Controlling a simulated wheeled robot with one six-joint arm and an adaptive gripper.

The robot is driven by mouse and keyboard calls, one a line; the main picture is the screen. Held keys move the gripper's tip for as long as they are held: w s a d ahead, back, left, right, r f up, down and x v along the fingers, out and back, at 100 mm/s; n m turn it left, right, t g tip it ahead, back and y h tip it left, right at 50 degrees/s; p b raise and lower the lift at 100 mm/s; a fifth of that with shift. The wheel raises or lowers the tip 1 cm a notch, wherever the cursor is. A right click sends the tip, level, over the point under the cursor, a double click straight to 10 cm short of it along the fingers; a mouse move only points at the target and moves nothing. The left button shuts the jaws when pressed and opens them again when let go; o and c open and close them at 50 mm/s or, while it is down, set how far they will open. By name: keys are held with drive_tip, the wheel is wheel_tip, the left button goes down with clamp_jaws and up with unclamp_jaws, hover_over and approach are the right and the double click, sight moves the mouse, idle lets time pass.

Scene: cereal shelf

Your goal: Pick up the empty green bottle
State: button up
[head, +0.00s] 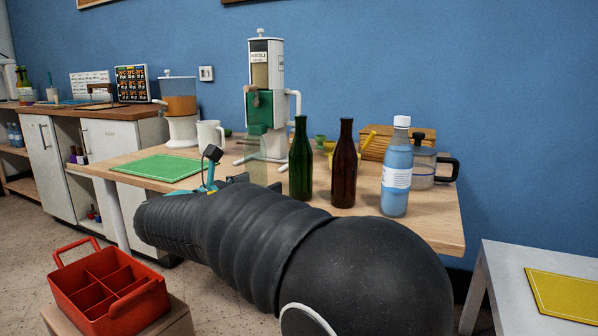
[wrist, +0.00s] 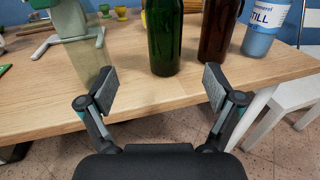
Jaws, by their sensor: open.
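The green bottle (head: 301,165) stands upright on the wooden table, left of a brown bottle (head: 344,165). I cannot tell from its dark glass whether it is empty. In the wrist view the green bottle (wrist: 163,38) is just beyond my gripper (wrist: 160,88), roughly centred between the fingers, with its top cut off by the frame. My gripper is open and empty, its fingertips near the table's front edge and apart from the bottle. In the head view my arm hides most of the gripper.
The brown bottle (wrist: 216,30) is close on the right, with a labelled blue water bottle (head: 397,170) beyond it. A clear glass container (head: 255,165) and a cereal dispenser (head: 266,85) stand to the left. A green mat (head: 160,168) lies farther left.

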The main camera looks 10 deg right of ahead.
sight(292, 174)
drive_tip(key=x, duration=0.8)
drive_tip(key=shift+s, duration=0.15)
drive_tip(key=shift+s+f+b+x, duration=0.15)
drive_tip(key=shift+b+x, duration=0.2)
drive_tip(key=shift+x, duration=0.95)
drive_tip(key=shift+s+f+b+x, duration=0.15)
drive_tip(key=shift+b+x, duration=0.15)
drive_tip(key=shift+x, duration=1)
drive_tip(key=shift+w+d, duration=0.15)
drive_tip(key=c, duration=1.4)
